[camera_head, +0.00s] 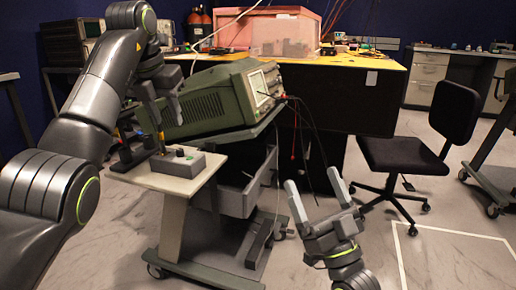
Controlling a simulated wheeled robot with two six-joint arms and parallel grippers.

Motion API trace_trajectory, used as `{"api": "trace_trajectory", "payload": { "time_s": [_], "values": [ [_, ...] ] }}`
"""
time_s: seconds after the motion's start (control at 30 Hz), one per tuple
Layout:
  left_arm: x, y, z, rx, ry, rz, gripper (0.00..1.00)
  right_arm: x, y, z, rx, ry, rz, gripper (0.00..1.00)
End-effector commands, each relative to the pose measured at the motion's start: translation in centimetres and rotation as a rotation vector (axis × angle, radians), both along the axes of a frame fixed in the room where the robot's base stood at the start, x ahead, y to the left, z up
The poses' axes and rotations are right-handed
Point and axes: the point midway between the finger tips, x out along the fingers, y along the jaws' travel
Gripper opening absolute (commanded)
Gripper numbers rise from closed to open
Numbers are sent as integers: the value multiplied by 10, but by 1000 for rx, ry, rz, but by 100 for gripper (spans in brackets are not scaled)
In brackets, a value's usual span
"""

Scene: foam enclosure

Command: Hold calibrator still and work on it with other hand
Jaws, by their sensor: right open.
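A small grey box with knobs on top (178,162), which may be the calibrator, sits on the pale top of a small wheeled stand (190,187). My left gripper (166,118) points down above and slightly left of the box, clear of it. I cannot tell whether its fingers hold anything. My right gripper (313,177) is open and empty, its fingers pointing up, to the right of the stand and well away from the box.
A green oscilloscope (205,103) sits tilted on a cart (235,190) behind the stand; dark leads hang from its front. Small dark holders (133,148) stand left of the box. A black chair (420,150) is at right. The floor at lower right is clear.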

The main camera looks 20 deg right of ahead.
Motion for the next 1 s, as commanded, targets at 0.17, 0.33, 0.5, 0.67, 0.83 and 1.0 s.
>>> {"api": "trace_trajectory", "payload": {
  "time_s": [0.17,0.33,0.5,0.67,0.83,1.0],
  "values": [
    [0,0,0,0,0,0,36,56,18,-1,-60,185,115,87],
    [0,0,0,0,0,0,36,98,37,-2,-144,360,223,87],
    [0,0,0,0,0,0,36,126,54,0,-251,525,327,87],
    [0,0,0,0,0,0,36,141,67,6,-369,669,420,87],
    [0,0,0,0,0,0,36,143,74,15,-511,808,511,87],
    [0,0,0,0,0,0,36,137,75,26,-634,913,581,87]
  ]
}}
